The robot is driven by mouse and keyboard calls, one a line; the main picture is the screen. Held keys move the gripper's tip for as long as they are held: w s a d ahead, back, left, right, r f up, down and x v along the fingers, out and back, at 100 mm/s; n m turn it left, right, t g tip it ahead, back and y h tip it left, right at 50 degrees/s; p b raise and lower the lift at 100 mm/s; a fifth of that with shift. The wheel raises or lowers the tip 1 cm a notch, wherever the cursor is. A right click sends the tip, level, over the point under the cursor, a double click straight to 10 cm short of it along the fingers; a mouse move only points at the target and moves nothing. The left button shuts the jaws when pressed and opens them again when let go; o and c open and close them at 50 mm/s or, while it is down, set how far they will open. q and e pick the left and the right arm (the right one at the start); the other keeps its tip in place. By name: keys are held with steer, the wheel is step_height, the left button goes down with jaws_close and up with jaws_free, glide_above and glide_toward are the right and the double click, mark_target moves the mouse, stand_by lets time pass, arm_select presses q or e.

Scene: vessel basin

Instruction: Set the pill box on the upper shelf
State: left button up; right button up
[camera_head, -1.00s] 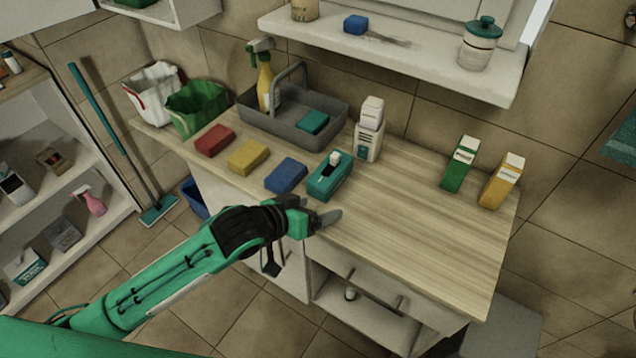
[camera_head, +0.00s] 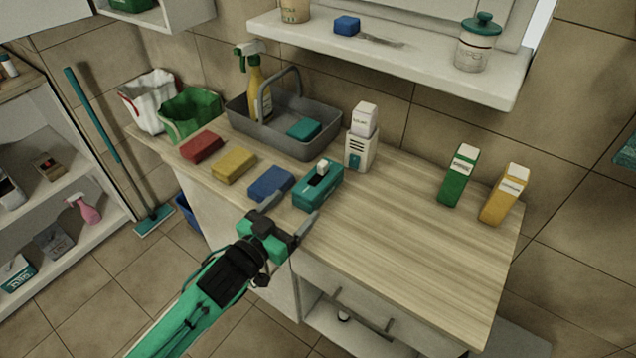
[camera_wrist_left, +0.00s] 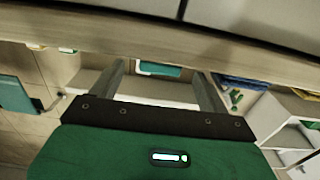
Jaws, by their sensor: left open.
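No label is legible enough to tell surely which object is the pill box. A teal box (camera_head: 318,187) with a dark slot and a white piece on top lies on the wooden counter (camera_head: 410,250). My left gripper (camera_head: 294,211) is open and empty at the counter's front edge, just in front of the teal box and apart from it. Its two spread fingers show in the left wrist view (camera_wrist_left: 160,78), with a teal patch beyond that I cannot identify surely. A white wall shelf (camera_head: 440,70) hangs above the counter. My right gripper is out of view.
Blue (camera_head: 271,183), yellow (camera_head: 234,165) and red (camera_head: 201,147) blocks lie left of the teal box. A grey caddy (camera_head: 290,138) and a white container (camera_head: 361,150) stand behind; green (camera_head: 459,176) and yellow (camera_head: 504,195) cartons right. The shelf holds a jar (camera_head: 477,45) and blue block (camera_head: 346,25).

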mark_target(310, 185)
arm_select(q)
steer(key=shift+x, duration=1.45)
steer(key=p+x, duration=0.1)
steer(key=x, duration=0.2)
steer(key=shift+w+d+r, duration=0.1)
steer(key=shift+w+r, duration=0.1)
steer(key=shift+w, duration=0.05)
steer(key=shift+w+d, duration=0.3)
steer(key=shift+w, duration=0.1)
steer(key=c, duration=1.2)
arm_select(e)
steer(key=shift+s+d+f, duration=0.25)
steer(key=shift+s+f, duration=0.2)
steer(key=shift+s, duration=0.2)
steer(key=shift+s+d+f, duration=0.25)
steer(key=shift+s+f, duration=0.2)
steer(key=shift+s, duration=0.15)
